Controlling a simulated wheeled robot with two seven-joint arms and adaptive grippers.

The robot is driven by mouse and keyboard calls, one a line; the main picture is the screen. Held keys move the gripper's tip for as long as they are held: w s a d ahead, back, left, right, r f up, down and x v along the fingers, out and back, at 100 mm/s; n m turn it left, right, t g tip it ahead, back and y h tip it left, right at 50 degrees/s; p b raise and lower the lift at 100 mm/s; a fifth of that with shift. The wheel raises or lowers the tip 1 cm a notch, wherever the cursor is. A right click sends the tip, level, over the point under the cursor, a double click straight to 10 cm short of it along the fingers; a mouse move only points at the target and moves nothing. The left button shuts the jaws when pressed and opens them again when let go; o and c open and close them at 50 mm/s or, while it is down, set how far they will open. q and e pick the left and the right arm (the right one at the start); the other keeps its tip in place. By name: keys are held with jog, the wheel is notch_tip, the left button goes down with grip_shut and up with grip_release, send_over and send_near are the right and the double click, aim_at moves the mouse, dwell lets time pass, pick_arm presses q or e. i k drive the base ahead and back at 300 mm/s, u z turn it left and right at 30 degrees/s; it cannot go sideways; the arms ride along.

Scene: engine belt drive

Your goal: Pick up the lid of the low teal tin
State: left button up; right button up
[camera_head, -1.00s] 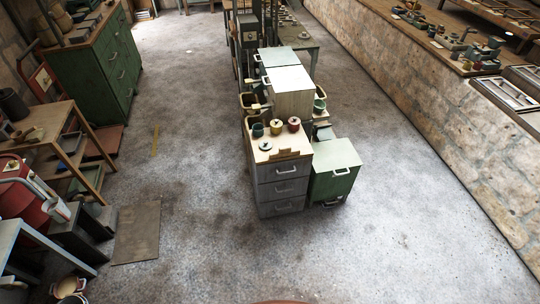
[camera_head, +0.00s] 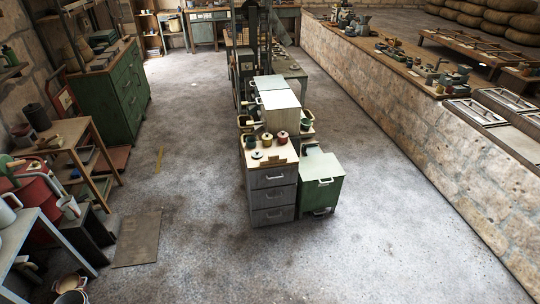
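A small low teal-grey tin (camera_head: 257,155) sits on the light wooden top of the grey drawer cabinet (camera_head: 262,163), near its front left. It is too small to tell its lid from its body. Behind it stand a taller dark teal tin (camera_head: 250,141), a yellow tin (camera_head: 267,139) and a red tin (camera_head: 282,137), each small in the head view. Neither of my grippers is in view.
A green cabinet (camera_head: 320,182) stands right of the drawer cabinet, and pale boxes (camera_head: 280,108) stand behind. A stone wall with a wooden ledge (camera_head: 400,98) runs along the right. Tables and a flat mat (camera_head: 138,238) are at left. The floor in front is open.

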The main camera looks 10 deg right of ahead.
aim_at(258, 154)
jog(key=z, duration=0.7)
jog(key=i, duration=1.9)
jog(key=u, duration=1)
jog(key=i, duration=0.75)
jog(key=u, duration=0.8)
